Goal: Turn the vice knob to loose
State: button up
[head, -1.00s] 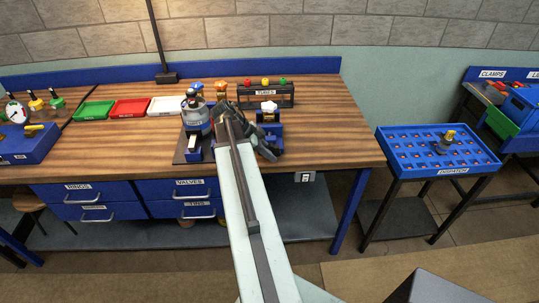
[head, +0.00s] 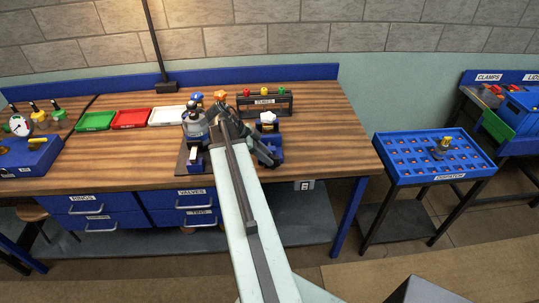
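A blue device that looks like the vice (head: 276,138) stands on the wooden bench, with a white knob (head: 268,117) on top. My arm reaches over the bench from below.
A grey-and-blue apparatus (head: 195,128) stands close left of my arm. Blue- and orange-topped valves are behind it. A rack labelled TUBES (head: 264,104) is behind the vice. Green, red and white trays lie left. The bench right of the vice is clear. A blue dispatch tray (head: 402,178) stands right.

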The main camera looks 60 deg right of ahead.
jog(key=shift+w+a+r+t+p, duration=0.2)
jog(key=shift+w+r, duration=0.25)
jog(key=shift+w, duration=0.2)
jog(key=shift+w+a+r+t+p, duration=0.1)
jog(key=shift+w+a+r+p, duration=0.1)
jog(key=shift+w+r, duration=0.3)
jog(key=shift+s+r+p, duration=0.2)
jog(key=shift+r+p, duration=0.65)
jog(key=shift+r, duration=0.15)
jog(key=p, duration=0.5)
send_near(270, 156)
jog(key=shift+w+a+r, duration=0.65)
jog(key=shift+w+a, duration=0.5)
jog(key=shift+a, duration=0.05)
